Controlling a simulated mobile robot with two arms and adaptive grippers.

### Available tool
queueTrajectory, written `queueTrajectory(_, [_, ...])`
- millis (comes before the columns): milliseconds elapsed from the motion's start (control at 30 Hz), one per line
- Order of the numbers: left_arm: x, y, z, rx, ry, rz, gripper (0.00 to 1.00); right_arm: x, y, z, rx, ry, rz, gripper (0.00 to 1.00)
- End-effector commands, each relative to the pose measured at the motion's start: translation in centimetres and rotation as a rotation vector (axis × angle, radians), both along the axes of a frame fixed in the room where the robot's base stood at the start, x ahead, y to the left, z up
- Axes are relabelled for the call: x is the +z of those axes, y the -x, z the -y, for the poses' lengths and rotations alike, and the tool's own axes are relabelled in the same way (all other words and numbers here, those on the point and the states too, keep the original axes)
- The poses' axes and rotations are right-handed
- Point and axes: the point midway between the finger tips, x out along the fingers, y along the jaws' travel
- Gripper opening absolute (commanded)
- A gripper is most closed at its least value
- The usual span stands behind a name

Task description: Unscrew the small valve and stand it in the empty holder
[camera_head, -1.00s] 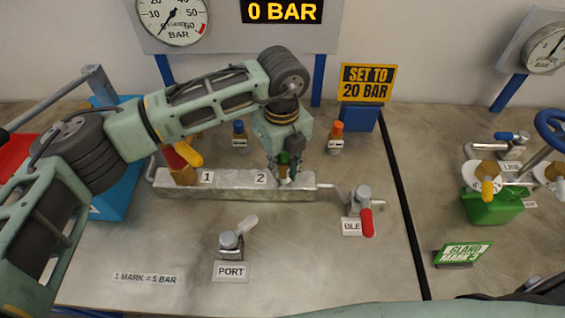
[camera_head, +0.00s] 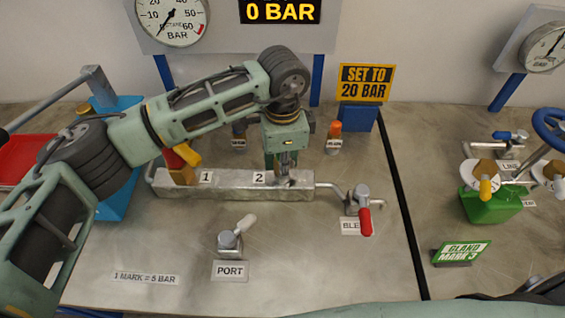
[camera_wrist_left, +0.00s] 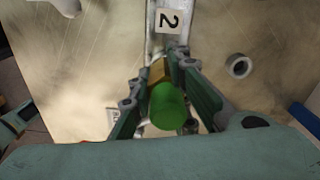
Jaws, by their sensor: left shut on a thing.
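The small valve has a green cap and a brass body, and it shows best in the left wrist view (camera_wrist_left: 168,108). My left gripper (camera_head: 286,168) is shut on it, with a finger on each side of the green cap in the wrist view. The gripper is above the grey metal rail (camera_head: 225,189), by label 2. In the head view the gripper mostly hides the valve, and I cannot tell if it is still seated in the rail. A grey ring (camera_wrist_left: 238,66) behind the rail in the wrist view may be the empty holder.
A red and yellow valve (camera_head: 182,165) stands at label 1. The red-handled bleed valve (camera_head: 363,202) is to the right. The PORT valve (camera_head: 231,242) stands in front, with bare bench around it.

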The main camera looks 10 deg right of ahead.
Motion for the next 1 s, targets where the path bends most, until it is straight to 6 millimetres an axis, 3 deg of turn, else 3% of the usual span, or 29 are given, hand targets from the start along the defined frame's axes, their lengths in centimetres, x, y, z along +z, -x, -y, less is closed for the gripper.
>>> queueTrajectory(33, [0.5,-0.7,0.1,0.006,0.010,0.020,0.17,0.0,0.0,0.0,0.000,0.000,0.000,0.00])
queueTrajectory(267, [0.4,-0.6,0.0,0.003,0.006,0.017,0.37,0.0,0.0,0.0,0.000,0.000,0.000,0.00])
queueTrajectory(633, [0.5,-0.4,-0.1,0.001,0.002,0.011,0.38,0.0,-0.1,0.5,0.002,0.006,0.001,0.00])
queueTrajectory(767, [2.1,-0.4,-0.1,0.001,0.002,0.011,0.38,0.0,-0.1,0.4,0.002,0.004,0.001,0.00])
queueTrajectory(1000, [7.3,-0.5,0.0,0.000,0.003,0.015,0.38,0.0,-0.1,0.3,0.001,0.003,0.001,0.00])
